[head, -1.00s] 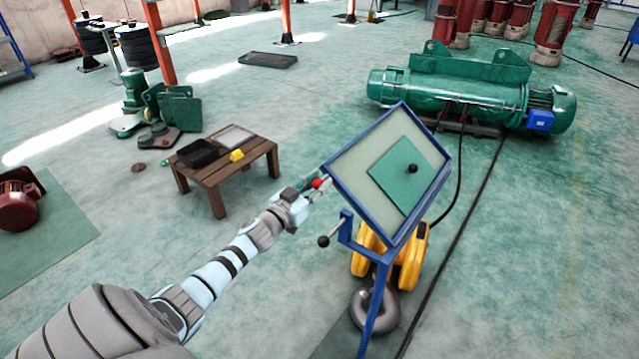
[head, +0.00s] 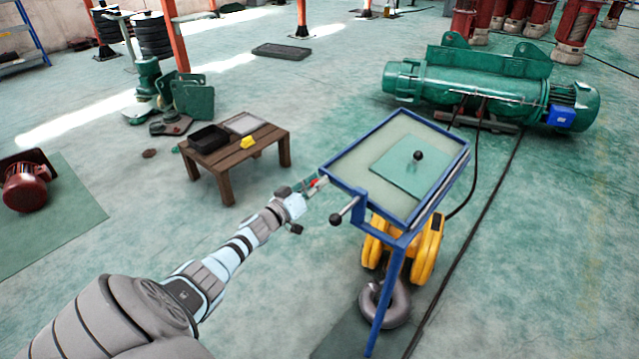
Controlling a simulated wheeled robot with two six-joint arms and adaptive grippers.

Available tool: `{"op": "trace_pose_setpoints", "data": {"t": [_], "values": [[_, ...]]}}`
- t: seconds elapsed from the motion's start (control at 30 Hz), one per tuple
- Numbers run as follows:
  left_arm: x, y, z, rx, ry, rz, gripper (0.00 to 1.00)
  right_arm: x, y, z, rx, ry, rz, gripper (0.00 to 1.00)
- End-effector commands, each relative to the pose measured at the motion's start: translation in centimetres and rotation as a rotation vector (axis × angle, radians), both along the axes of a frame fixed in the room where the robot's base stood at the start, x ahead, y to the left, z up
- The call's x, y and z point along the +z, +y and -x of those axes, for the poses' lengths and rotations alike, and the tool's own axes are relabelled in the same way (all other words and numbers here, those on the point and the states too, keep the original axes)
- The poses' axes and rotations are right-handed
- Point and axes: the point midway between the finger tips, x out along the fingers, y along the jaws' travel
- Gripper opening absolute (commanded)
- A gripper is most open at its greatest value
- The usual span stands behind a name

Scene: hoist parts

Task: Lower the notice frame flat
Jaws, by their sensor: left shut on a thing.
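The notice frame (head: 345,172) is a blue-rimmed tray-like panel on a blue post (head: 382,305). It is close to level, perhaps still slightly tilted. A green sheet (head: 400,178) with a black knob (head: 418,155) lies on its pale face. A side lever with a black ball (head: 337,219) sticks out below its near left edge. My left gripper (head: 318,184) is at the frame's left corner, shut on a small part with red on it; its fingertips are small and partly hidden there. My right gripper is not in view.
A yellow hook block (head: 428,250) with a grey hook (head: 384,303) stands behind the post. A low wooden table (head: 232,158) with black and grey trays is at left. A green hoist (head: 470,88) lies behind. Black cables cross the floor at right.

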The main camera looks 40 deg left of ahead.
Motion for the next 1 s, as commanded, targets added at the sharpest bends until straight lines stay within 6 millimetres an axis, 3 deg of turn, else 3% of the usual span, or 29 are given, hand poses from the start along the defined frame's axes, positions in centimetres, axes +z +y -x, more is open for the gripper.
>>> {"op": "trace_pose_setpoints", "data": {"t": [0.03,0.33,1.0], "values": [[-1.2,0.2,0.1,0.001,0.004,0.018,0.0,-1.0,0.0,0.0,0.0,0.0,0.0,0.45],[-3.8,0.5,0.1,0.001,0.001,0.123,0.0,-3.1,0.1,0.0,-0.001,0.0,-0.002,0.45],[-5.1,0.5,0.2,0.003,0.004,0.175,0.0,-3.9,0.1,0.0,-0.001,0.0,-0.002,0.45]]}}
